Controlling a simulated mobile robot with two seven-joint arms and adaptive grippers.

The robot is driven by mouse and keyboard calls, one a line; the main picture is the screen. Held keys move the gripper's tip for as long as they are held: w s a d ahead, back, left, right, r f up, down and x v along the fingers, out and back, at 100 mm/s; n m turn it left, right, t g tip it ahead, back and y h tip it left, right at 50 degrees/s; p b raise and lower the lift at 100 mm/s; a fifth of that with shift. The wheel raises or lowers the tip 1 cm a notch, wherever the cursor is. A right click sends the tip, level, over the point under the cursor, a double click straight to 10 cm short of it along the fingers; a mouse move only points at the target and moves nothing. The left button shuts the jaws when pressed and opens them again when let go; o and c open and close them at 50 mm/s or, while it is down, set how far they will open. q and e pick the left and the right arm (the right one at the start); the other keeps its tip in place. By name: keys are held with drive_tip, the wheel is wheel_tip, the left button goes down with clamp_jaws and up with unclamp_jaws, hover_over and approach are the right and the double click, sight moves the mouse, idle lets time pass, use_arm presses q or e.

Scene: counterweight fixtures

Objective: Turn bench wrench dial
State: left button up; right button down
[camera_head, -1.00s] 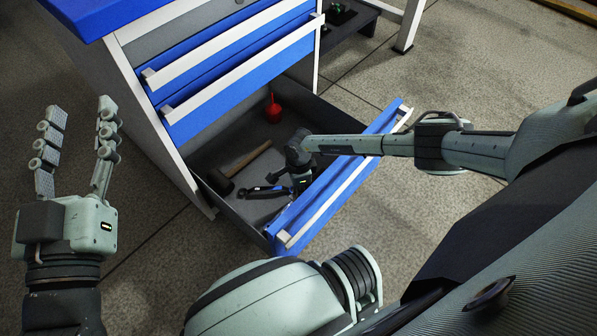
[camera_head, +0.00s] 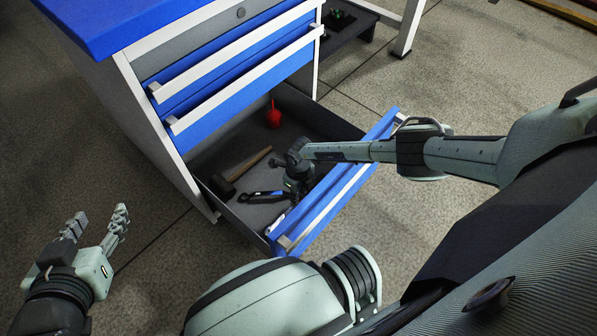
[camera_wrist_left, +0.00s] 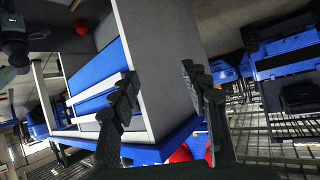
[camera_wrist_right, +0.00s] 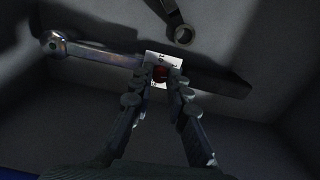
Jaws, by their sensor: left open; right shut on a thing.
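A metal wrench (camera_wrist_right: 100,52) with a round head lies in the drawer in the right wrist view. A white dial plate with a red centre (camera_wrist_right: 159,60) sits midway along it. My right gripper (camera_wrist_right: 165,80) has its fingertips at this dial and is shut on it. In the head view my right arm reaches into the open drawer, and the gripper (camera_head: 298,180) points down, hiding much of the wrench there. My left gripper (camera_head: 98,217) is open and empty over the floor at the lower left; its fingers also show in the left wrist view (camera_wrist_left: 155,80).
A dark ring-ended tool (camera_wrist_right: 180,32) lies beside the wrench. Floor at left is free.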

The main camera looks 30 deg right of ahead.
drive_tip(key=m+p, duration=0.1)
drive_tip(key=m, duration=0.2)
drive_tip(key=shift+r+m, duration=0.15)
drive_tip(key=shift+m, duration=0.25)
drive_tip(key=m+p, duration=0.1)
drive_tip(key=m, duration=0.3)
drive_tip(key=shift+p, duration=0.35)
drive_tip(key=shift+m, duration=0.6)
use_arm(q)
drive_tip(key=s+a+f+g+y, duration=0.2)
drive_tip(key=s+a+f+g, duration=0.1)
drive_tip(key=s+a+g, duration=0.1)
drive_tip(key=s+a+f+n+g+y, duration=0.1)
drive_tip(key=s+a+f+g, duration=0.3)
drive_tip(key=s+a, duration=0.3)
drive_tip(key=shift+s+f+n+y, duration=0.2)
drive_tip(key=shift+s+n+y, duration=0.15)
drive_tip(key=shift+s, duration=0.4)
use_arm(e)
drive_tip(key=shift+a, duration=0.1)
drive_tip(key=c, duration=1.5)
unclamp_jaws()
drive_tip(key=shift+o, duration=0.2)
